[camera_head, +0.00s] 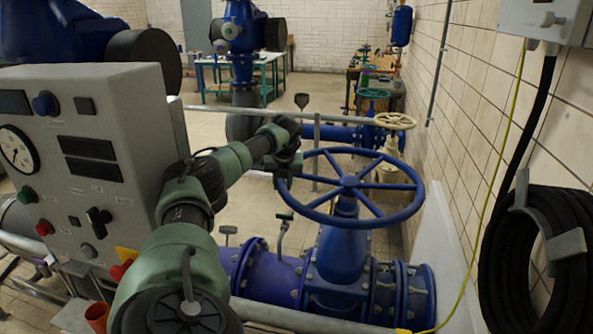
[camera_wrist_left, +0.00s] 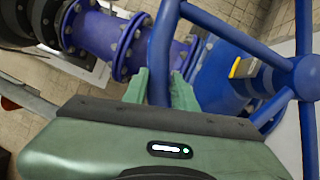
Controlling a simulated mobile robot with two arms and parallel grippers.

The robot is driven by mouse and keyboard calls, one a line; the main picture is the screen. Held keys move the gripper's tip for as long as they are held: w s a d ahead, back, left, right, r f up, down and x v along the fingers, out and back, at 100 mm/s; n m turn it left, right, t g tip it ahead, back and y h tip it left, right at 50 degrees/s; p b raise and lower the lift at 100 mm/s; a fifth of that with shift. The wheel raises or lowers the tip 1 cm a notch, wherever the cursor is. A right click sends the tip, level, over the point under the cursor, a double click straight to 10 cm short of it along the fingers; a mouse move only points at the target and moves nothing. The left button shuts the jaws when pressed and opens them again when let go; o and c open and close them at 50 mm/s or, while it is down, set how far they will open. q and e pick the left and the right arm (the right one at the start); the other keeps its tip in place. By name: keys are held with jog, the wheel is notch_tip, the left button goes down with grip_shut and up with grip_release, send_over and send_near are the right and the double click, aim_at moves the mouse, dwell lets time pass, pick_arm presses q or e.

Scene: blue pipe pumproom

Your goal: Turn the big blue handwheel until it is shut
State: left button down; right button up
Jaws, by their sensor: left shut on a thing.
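The big blue handwheel (camera_head: 349,188) sits on top of a blue valve (camera_head: 338,262) in the head view, right of centre. Its hub and spokes also show at the right of the left wrist view (camera_wrist_left: 306,76). My left gripper (camera_head: 284,178) is at the wheel's left rim. In the left wrist view its green fingers (camera_wrist_left: 160,88) stand on both sides of the blue rim, shut on it. My right gripper is in neither view.
A grey control panel (camera_head: 95,160) with a gauge stands close on the left. A black hose coil (camera_head: 540,250) hangs on the tiled wall at right. A cream handwheel (camera_head: 395,121) is behind the big one. A grey rail (camera_head: 290,318) runs in front of the pipe.

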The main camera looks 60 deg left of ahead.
pick_arm(q)
jog(key=shift+a+r, duration=0.15)
jog(key=shift+a, duration=0.2)
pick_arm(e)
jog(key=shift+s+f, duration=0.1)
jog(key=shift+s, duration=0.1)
pick_arm(q)
jog(key=shift+r, duration=0.1)
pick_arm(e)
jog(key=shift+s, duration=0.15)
